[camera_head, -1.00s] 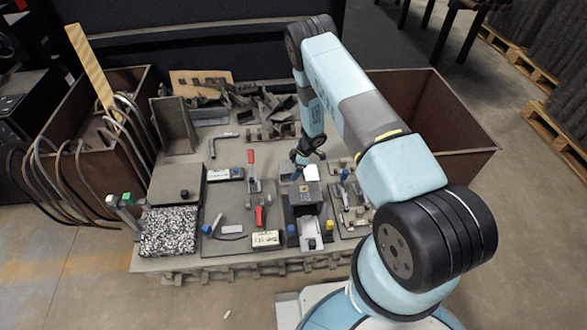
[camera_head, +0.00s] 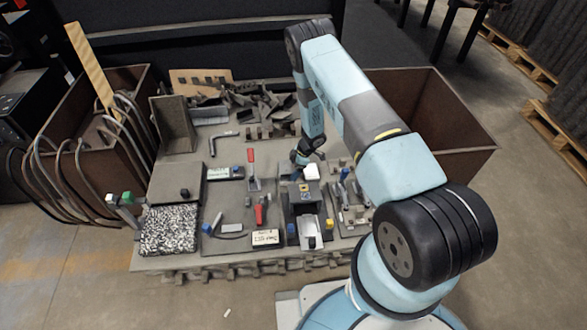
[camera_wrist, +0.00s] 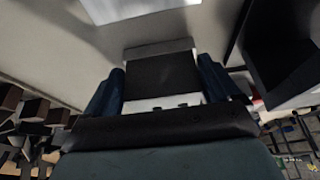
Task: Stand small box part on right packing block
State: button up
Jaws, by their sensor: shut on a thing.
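My gripper (camera_head: 303,160) is in the middle right of the workbench in the head view, above the dark fixture. In the wrist view its two dark blue fingers (camera_wrist: 160,82) stand on either side of a dark, flat-faced piece with a lighter grey edge, which I take for the small box part (camera_wrist: 162,74). The gripper is shut on it. In the head view a small white piece (camera_head: 312,173) shows just below the gripper; I cannot tell whether it is held. The dark fixture (camera_head: 305,198) holds a pale tray at its front. I cannot tell which shape is the right packing block.
Brown bins stand at left (camera_head: 70,140) and right (camera_head: 440,110).

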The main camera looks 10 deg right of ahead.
jog(key=o, duration=1)
jog(key=v, duration=1.3)
jog(key=shift+r, duration=0.3)
jog(key=shift+d, duration=0.1)
